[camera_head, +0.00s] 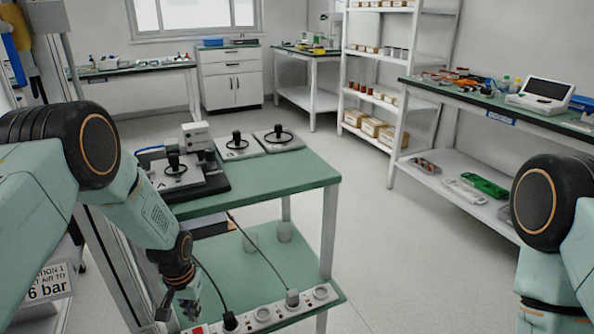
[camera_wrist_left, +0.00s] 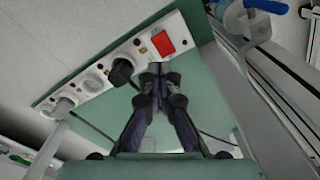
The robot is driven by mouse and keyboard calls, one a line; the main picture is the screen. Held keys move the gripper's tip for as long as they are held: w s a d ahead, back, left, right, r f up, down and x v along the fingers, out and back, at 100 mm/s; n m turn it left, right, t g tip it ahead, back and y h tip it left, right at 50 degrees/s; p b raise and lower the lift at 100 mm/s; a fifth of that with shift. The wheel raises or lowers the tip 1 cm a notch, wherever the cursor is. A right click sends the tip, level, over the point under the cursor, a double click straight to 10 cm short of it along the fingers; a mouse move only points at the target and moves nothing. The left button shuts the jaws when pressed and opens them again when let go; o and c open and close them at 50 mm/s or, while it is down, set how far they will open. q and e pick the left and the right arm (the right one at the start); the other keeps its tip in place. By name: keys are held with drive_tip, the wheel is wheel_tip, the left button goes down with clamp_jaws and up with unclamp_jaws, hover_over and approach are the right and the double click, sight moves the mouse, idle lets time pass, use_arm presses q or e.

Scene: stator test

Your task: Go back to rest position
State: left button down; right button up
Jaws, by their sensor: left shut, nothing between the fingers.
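My left gripper (camera_head: 187,303) hangs low at the left end of the green table's lower shelf, its fingers pointing down. In the left wrist view its fingers (camera_wrist_left: 158,76) are together, with nothing between them. They show just below the red switch (camera_wrist_left: 163,43) of a white power strip (camera_wrist_left: 131,48); I cannot tell whether they touch it. The strip (camera_head: 263,317) also runs along the shelf's front edge in the head view, with a black plug (camera_head: 230,321) and a grey plug (camera_head: 292,297) in it. My right arm shows at the right edge; its gripper is out of view.
The green table (camera_head: 285,176) carries several grey plates with black knobs, such as one plate (camera_head: 278,138). A sign reading "6 bar" (camera_head: 47,284) stands at lower left. White shelves (camera_head: 372,99) and a workbench (camera_head: 450,95) are behind at right. The floor (camera_head: 420,260) between is clear.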

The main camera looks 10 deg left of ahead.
use_arm(q)
drive_tip(key=shift+w+d+f+t, duration=0.2)
drive_tip(key=shift+t, duration=0.2)
drive_tip(key=s+d+f+t+p, duration=0.1)
drive_tip(key=s+d, duration=0.2)
drive_tip(key=s, duration=0.4)
drive_tip(key=s+d+f, duration=0.1)
drive_tip(key=s+d, duration=0.2)
drive_tip(key=s, duration=0.5)
drive_tip(key=s+d+r+g+p, duration=0.1)
drive_tip(key=s+r, duration=0.1)
drive_tip(key=s, duration=0.7)
drive_tip(key=s+r+g+p, duration=0.1)
drive_tip(key=s+r+p, duration=0.1)
drive_tip(key=s, duration=0.7)
drive_tip(key=shift+d+r, duration=0.3)
drive_tip(key=shift+d, duration=0.05)
